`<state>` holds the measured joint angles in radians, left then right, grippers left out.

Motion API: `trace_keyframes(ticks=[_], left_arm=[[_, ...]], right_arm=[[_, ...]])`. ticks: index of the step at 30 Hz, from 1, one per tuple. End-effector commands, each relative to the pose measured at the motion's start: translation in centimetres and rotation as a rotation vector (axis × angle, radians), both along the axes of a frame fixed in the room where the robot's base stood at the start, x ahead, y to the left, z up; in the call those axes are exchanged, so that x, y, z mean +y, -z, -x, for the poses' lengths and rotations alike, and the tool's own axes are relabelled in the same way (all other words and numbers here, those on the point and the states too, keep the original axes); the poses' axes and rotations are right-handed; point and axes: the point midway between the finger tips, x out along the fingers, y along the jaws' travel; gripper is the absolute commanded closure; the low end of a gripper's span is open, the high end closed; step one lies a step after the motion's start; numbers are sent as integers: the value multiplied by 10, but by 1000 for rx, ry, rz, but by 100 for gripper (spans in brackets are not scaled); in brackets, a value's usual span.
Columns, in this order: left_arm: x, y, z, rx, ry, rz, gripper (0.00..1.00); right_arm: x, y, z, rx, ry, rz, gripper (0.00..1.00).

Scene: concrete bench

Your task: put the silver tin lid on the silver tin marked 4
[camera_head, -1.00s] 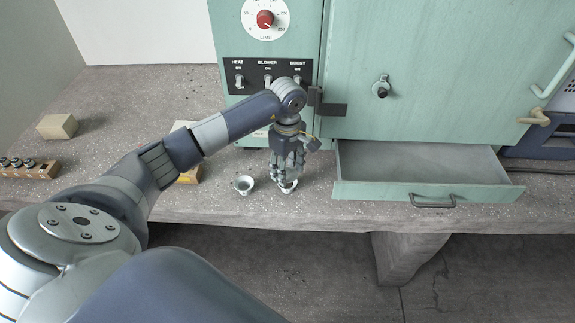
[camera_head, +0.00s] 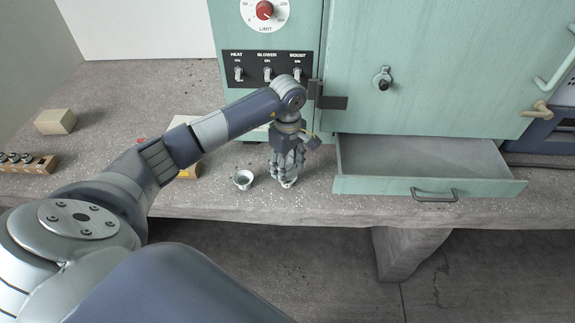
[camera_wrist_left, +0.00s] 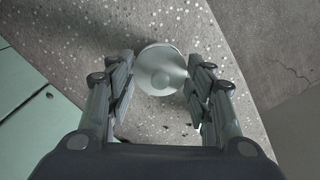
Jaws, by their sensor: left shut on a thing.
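My left gripper (camera_head: 287,180) points down at the bench, in front of the green cabinet. It is shut on the silver tin lid (camera_wrist_left: 161,69), a round pale disc with a raised knob in the middle, seen between the fingers in the left wrist view. In the head view only a small pale bit of the lid (camera_head: 288,184) shows under the fingertips. My right gripper is not in view.
A green drawer (camera_head: 375,186) stands open to the right of my gripper. The cabinet's switch panel (camera_head: 267,69) is behind my arm. A pale block (camera_head: 55,121) and a wooden rack (camera_head: 30,165) lie at the far left. The bench's front edge is close.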

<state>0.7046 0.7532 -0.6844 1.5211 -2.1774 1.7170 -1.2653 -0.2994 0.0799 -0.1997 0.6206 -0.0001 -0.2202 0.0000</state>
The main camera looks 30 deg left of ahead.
Motion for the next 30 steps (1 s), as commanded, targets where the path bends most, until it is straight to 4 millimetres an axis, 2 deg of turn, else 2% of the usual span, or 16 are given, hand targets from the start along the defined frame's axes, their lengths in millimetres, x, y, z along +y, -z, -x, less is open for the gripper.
trace_keyframes(ticks=[25,28,29,30], left_arm=[[0,18,0,0,0,0,60],[0,17,0,0,-1,0,34],[0,17,0,0,0,0,29],[0,17,0,0,0,0,29]], right_arm=[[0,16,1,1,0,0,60],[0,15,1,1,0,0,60],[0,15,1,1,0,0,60],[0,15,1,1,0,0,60]])
